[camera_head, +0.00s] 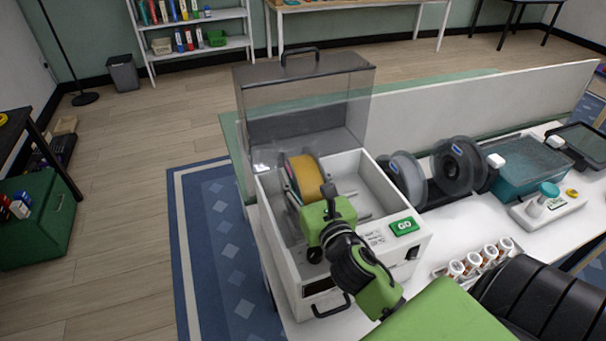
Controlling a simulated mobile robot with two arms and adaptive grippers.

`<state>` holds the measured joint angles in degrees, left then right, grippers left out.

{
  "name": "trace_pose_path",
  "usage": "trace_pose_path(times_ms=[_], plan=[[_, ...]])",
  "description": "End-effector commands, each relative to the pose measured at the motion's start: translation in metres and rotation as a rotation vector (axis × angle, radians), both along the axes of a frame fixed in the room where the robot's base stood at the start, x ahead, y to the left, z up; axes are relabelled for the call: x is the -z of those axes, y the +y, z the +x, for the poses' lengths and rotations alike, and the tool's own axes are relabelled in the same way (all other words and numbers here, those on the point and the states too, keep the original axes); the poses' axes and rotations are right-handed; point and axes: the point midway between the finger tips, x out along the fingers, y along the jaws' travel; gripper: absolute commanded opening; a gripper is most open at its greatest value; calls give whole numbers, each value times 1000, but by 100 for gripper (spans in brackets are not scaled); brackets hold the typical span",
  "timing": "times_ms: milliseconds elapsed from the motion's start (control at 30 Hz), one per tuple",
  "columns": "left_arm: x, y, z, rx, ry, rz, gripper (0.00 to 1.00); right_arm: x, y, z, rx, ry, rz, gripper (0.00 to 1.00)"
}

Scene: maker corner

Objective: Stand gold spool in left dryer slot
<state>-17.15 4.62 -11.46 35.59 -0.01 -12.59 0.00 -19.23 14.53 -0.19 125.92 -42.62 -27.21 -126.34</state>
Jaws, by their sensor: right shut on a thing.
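The gold spool (305,177) stands upright inside the white dryer (387,248), on the left side of its box. My right gripper (326,192) reaches into the dryer from the front right and is shut on the gold spool near its front edge. The gripper hides the lower part of the spool, so I cannot tell whether it rests on the bottom of the slot. The dryer's clear lid (338,105) is open and tilted up at the back. The right side of the box is empty apart from metal rods. My left gripper is not in view.
Grey and black spools (456,166) stand right of the dryer. A teal container (528,168), a scale-like device (546,208) and several small jars (473,263) are further right on the white table. A low white panel (480,105) runs behind them.

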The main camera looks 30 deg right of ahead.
Motion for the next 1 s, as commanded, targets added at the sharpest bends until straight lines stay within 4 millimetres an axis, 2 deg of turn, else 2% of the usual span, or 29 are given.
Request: trace_pose_path(times_ms=[33, 867, 900, 933, 1000], plan=[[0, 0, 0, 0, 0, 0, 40, -4, 0, 0, -2, -9, -2, 0], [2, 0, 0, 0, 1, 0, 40, 4, 0, 0, -2, -9, -3, 0], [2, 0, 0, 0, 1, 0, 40, 4, 0, 0, -2, -9, -3, 56], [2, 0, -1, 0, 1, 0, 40, 4, 0, 0, -2, -8, -3, 64], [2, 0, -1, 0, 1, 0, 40, 5, 0, 0, -2, -7, -3, 66]])
